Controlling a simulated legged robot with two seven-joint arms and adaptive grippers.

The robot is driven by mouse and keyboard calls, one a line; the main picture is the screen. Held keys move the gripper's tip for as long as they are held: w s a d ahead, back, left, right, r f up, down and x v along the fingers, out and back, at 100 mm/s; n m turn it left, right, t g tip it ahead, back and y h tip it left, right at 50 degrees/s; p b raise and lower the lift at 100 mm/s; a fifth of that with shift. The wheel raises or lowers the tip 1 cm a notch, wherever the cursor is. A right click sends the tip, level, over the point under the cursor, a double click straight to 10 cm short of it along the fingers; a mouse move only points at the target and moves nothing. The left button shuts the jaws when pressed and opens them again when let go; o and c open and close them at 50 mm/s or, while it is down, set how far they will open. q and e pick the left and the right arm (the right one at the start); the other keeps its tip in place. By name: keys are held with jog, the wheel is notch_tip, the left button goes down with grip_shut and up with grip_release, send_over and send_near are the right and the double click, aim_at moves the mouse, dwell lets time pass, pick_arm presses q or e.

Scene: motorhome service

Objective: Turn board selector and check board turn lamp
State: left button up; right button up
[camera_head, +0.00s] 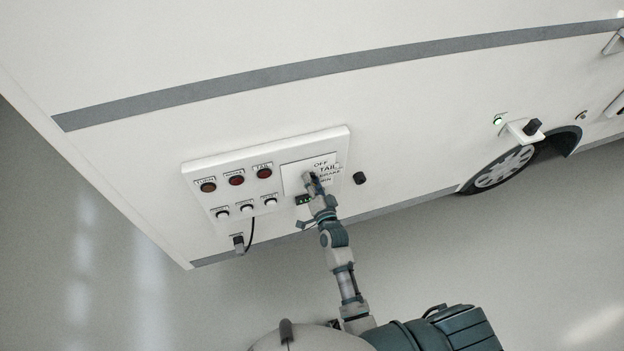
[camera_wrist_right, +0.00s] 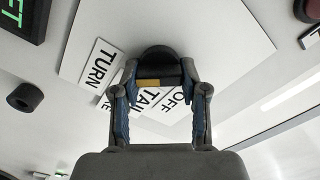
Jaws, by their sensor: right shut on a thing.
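A white test board (camera_head: 192,172) is mounted on the motorhome's side. Its turn lamp (camera_head: 208,187) is dark amber-brown and looks unlit. The dark selector knob (camera_wrist_right: 160,56) shows in the right wrist view, with a yellowish mark on it. Labels OFF, TAIL, BRAKE and TURN surround it; BRAKE is partly covered in the wrist view. My right gripper (camera_head: 312,181) is at the selector, hiding the knob in the head view. In the wrist view its fingers (camera_wrist_right: 160,92) are shut on the knob's sides. I cannot tell which label the knob points at. My left gripper is not in view.
The middle lamp (camera_head: 236,180) and tail lamp (camera_head: 264,173) are dark red. Several small sockets sit below, and a plug with a black cable (camera_head: 239,244) hangs lower. A black knob (camera_head: 360,178) is right of the board. A bracket (camera_head: 524,131) juts out above the wheel (camera_head: 502,167).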

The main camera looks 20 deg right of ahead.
jog(key=shift+m+p, duration=0.3)
jog(key=shift+m, duration=0.5)
jog(key=o, duration=1.1)
jog(key=shift+d, duration=0.1)
jog(key=shift+o, duration=0.2)
jog(key=shift+s+f, duration=0.1)
jog(key=shift+s, duration=0.05)
jog(key=s, duration=1.1)
jog(key=shift+s+d, duration=0.2)
jog(key=shift+s, duration=0.15)
